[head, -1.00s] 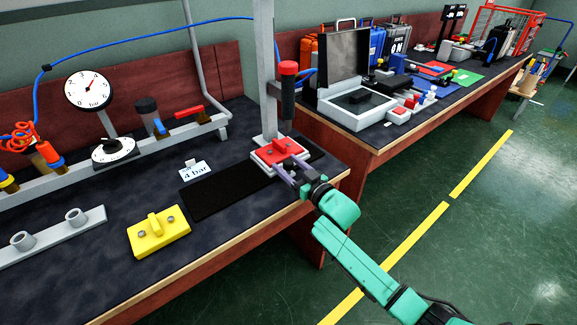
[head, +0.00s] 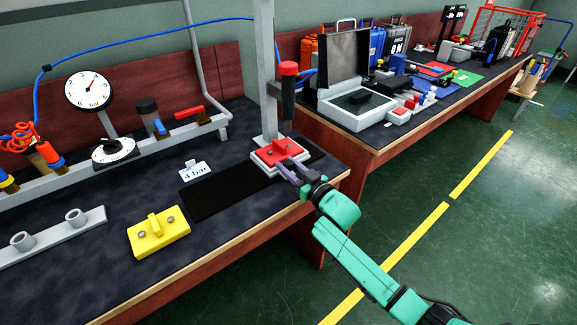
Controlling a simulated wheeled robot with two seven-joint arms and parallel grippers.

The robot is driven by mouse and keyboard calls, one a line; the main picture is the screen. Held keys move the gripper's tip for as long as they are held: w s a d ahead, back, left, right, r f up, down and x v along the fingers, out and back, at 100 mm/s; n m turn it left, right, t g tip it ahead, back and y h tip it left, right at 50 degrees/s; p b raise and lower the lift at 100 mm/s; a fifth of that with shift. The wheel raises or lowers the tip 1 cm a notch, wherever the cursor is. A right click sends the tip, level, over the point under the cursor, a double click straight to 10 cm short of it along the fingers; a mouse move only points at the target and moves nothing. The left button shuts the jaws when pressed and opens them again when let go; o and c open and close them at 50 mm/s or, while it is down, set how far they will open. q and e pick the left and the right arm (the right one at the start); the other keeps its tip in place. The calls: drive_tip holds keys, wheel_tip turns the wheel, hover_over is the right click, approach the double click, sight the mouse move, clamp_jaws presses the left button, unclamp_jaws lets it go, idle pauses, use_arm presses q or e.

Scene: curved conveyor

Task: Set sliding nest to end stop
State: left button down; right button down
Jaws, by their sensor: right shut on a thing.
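The sliding nest is a light plate with a red block on top (head: 268,155). It sits on the black track (head: 215,192) at the foot of the grey press column (head: 266,75). My right gripper (head: 292,168) reaches in from the lower right and is shut on the red part of the nest. The gripper's fingers hide part of the nest's right side. The track shows on both sides of the nest. I cannot make out an end stop. My left gripper is not in view.
A yellow block with a handle (head: 158,233) lies at the front of the bench. A 4 bar card (head: 196,171) stands behind the track. A grey box with an open lid (head: 356,107) is on the bench at right. A red-topped tool (head: 288,88) hangs above the nest.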

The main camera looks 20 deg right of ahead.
sight(308, 156)
idle(0.7)
drive_tip(key=d, duration=0.2)
drive_tip(key=w+d, duration=0.1)
drive_tip(key=d, duration=0.1)
drive_tip(key=w+d+b, duration=0.1)
drive_tip(key=d, duration=0.1)
drive_tip(key=shift+w+d+f, duration=0.1)
drive_tip(key=shift+w, duration=0.15)
drive_tip(key=shift+w+d, duration=0.1)
drive_tip(key=shift+d, duration=0.2)
drive_tip(key=c, duration=0.8)
unclamp_jaws()
drive_tip(key=shift+d, duration=0.1)
drive_tip(key=shift+o, duration=1.4)
drive_tip(key=shift+d, duration=0.1)
